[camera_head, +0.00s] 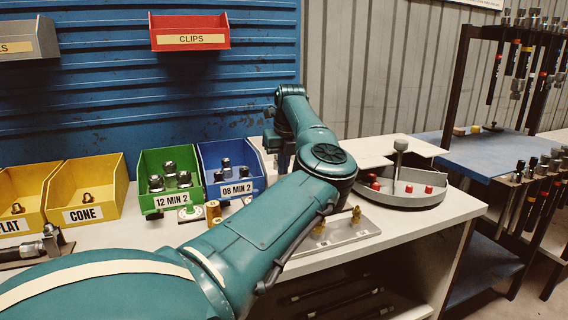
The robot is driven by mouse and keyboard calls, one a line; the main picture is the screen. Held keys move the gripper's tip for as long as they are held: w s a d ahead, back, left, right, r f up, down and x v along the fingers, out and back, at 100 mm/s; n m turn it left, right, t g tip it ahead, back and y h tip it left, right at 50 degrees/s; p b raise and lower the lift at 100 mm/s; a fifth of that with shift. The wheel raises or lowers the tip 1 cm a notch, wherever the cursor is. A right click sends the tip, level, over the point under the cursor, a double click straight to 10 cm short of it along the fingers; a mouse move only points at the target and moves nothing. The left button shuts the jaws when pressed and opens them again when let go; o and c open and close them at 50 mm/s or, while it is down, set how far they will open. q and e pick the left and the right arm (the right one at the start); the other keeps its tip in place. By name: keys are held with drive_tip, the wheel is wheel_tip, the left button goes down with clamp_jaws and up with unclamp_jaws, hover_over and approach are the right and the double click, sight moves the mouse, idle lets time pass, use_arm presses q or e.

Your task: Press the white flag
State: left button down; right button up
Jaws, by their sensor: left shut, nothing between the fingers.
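My left arm reaches in from the lower left across the bench, and its wrist bends down at the back edge. My left gripper (281,160) points down just right of the blue bin; it is small, dark and partly hidden by my arm, and looks shut and empty. I cannot make out a clear white flag. A flat pale panel (412,146) lies at the back right of the bench, behind the round grey tray; I cannot tell whether it is the flag. My forearm hides part of the bench. My right gripper is out of view.
Yellow bins (88,188), a green bin (168,178) and a blue bin (231,172) with fittings stand along the back left. A grey tray (430,200) with red caps and a post stands right. A metal plate (340,232) carries brass fittings. Tool racks stand far right.

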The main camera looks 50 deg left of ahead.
use_arm(q)
drive_tip(key=shift+r, duration=0.15)
drive_tip(key=shift+r+p, duration=0.7)
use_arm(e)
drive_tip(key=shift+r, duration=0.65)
